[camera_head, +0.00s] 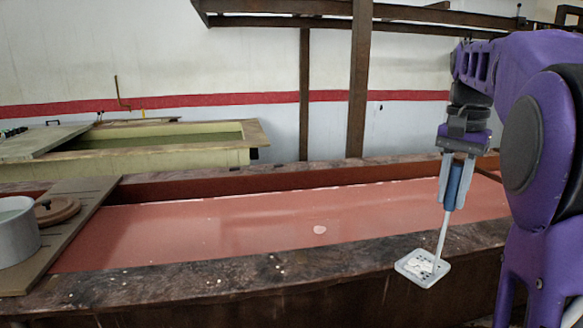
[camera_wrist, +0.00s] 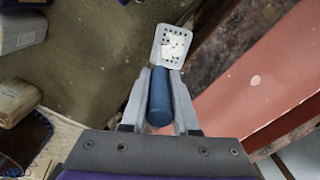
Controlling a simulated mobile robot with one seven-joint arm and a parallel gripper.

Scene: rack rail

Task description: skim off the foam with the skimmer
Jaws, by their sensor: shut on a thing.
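My gripper (camera_head: 458,180) is shut on the blue handle of the skimmer (camera_head: 423,267), whose white perforated head hangs at the lower end. In the head view the skimmer head appears at the front edge of the long vat (camera_head: 250,275). In the wrist view the skimmer head (camera_wrist: 172,47) shows over the floor side, left of the vat's rim. White foam lies on the skimmer head. The vat holds a reddish liquid (camera_head: 200,228). A pale patch of foam (camera_head: 320,229) floats near its middle, and a thin pale line runs along the far edge.
A board (camera_head: 70,232) lies across the vat's left end, with a white pot (camera_head: 15,232) and a round wooden lid (camera_head: 58,210) on it. A second, yellowish vat (camera_head: 150,157) stands behind. In the wrist view, boxes (camera_wrist: 22,28) stand on the floor at left.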

